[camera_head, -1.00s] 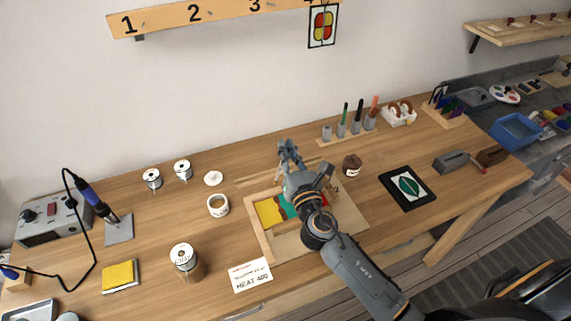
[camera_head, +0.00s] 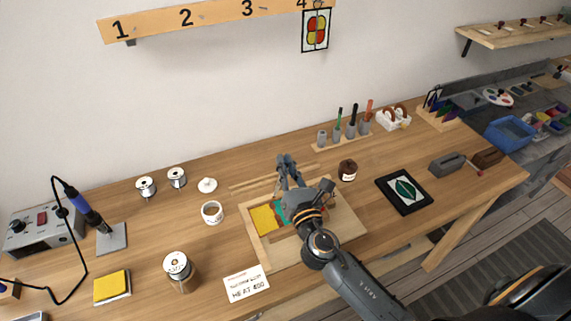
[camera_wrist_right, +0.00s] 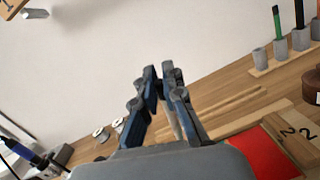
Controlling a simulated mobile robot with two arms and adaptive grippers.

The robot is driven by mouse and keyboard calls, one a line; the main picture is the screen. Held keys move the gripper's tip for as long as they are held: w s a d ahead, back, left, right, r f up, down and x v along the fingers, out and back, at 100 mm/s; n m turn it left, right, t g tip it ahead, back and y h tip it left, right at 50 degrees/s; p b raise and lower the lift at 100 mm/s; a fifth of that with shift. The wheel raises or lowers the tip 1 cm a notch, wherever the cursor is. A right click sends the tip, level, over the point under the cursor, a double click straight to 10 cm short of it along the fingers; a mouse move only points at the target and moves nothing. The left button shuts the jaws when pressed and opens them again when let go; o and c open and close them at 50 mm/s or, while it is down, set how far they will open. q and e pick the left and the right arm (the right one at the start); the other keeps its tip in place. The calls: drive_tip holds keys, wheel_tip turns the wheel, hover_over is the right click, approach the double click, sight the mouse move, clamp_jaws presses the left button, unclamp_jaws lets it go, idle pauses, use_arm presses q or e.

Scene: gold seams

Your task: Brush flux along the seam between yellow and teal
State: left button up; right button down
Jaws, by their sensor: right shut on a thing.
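My right gripper (camera_head: 287,160) is over the far side of the wooden frame (camera_head: 258,246) on the workbench. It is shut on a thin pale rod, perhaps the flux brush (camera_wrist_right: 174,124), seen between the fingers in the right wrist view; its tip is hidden. The yellow piece (camera_head: 263,220) lies at the left inside the frame. The teal piece (camera_head: 280,210) lies beside it, partly covered by my right arm. Most of the seam between them is hidden or too small to make out. A red piece (camera_wrist_right: 262,152) shows in the right wrist view. My left gripper is not in view.
A white cup (camera_head: 212,213), a lidded can (camera_head: 178,270) and a white card (camera_head: 246,285) stand or lie left of the frame. A brown jar (camera_head: 347,170) and a black-framed leaf panel (camera_head: 404,191) are to the right. A soldering iron (camera_head: 85,205) is far left.

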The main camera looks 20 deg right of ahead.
drive_tip(key=shift+w+a+f+n+g+p, duration=0.3)
drive_tip(key=shift+w+a+f+n+p, duration=0.15)
drive_tip(key=shift+a+f+n, duration=0.35)
drive_tip(key=shift+w+a+f+n+g+p, duration=0.35)
drive_tip(key=shift+a+f+n, duration=0.35)
drive_tip(key=shift+f, duration=0.3)
drive_tip(key=shift+f+b, duration=0.3)
idle(1.1)
drive_tip(key=shift+s, duration=0.1)
idle(0.6)
drive_tip(key=shift+s, duration=0.8)
